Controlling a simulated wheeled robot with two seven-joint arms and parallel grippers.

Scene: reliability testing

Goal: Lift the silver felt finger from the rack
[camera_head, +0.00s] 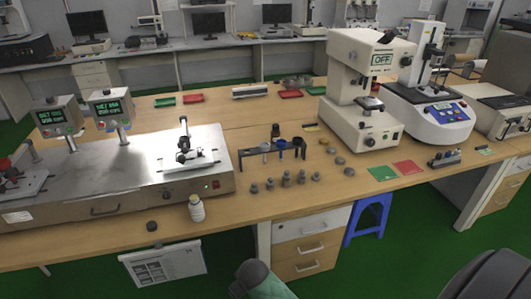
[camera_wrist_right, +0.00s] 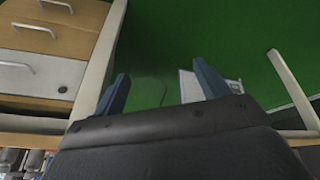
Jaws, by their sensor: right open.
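A dark rack (camera_head: 258,150) stands on the wooden table in the head view, holding a few small dark, blue and grey pieces along its top bar. Which of them is the silver felt finger I cannot tell at this size. My right gripper (camera_wrist_right: 158,82) shows in the right wrist view with its two blue fingers apart and nothing between them. It points toward the green floor beside the table's drawers, away from the rack. My left gripper is not in view.
Several small grey weights (camera_head: 286,180) stand in front of the rack. A white bottle (camera_head: 196,209) and a metal-topped tester (camera_head: 140,165) are at its left. A cream hardness tester (camera_head: 360,100) and red and green mats (camera_head: 408,167) are at its right. A blue stool (camera_head: 369,212) stands below.

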